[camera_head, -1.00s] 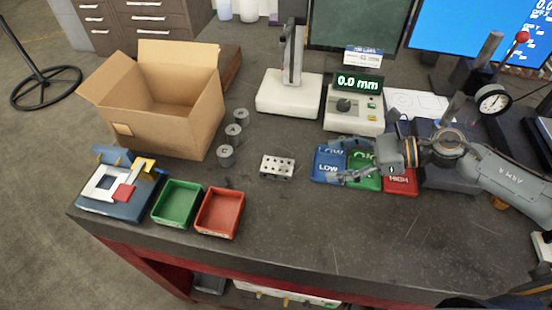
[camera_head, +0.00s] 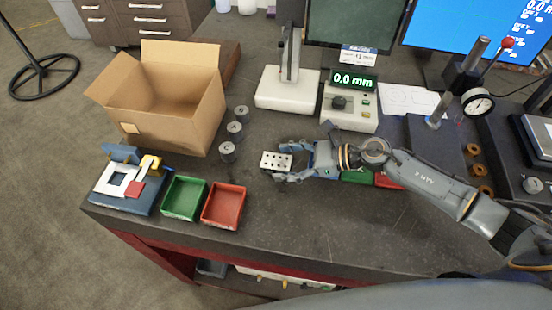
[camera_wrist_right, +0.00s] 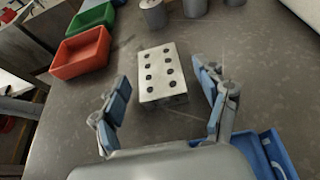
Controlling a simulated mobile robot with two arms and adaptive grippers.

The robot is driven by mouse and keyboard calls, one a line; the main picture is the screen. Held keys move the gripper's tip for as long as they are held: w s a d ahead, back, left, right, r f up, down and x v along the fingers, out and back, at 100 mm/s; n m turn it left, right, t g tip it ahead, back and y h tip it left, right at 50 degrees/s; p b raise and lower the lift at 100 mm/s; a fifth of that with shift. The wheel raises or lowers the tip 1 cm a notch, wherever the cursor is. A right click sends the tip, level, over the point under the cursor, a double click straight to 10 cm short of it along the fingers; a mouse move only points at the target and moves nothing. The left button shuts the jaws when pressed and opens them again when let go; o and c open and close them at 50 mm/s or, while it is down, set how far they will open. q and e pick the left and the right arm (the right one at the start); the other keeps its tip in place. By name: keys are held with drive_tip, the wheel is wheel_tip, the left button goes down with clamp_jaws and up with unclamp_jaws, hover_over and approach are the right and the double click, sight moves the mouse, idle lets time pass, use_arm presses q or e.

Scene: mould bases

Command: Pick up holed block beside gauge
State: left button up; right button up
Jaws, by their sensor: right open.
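The holed block (camera_head: 276,161) is a small light-grey block with several dark round holes in its top. It lies on the dark table, left of the digital gauge (camera_head: 349,103) reading 0.0 mm. My right gripper (camera_head: 282,162) is open at the block's right side. In the right wrist view the block (camera_wrist_right: 161,73) lies ahead, between the lines of the two spread fingers of the gripper (camera_wrist_right: 168,103), and no contact shows. My left gripper is not in view.
Several grey cylinders (camera_head: 234,130) stand beside the open cardboard box (camera_head: 165,110). Green (camera_head: 183,198) and red (camera_head: 223,206) trays sit front left. A blue bin (camera_wrist_right: 270,150) is under my right gripper, with green and red ones beside it. Table between trays and block is clear.

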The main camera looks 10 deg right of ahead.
clamp_jaws()
idle(0.3)
drive_tip(key=shift+r, duration=0.15)
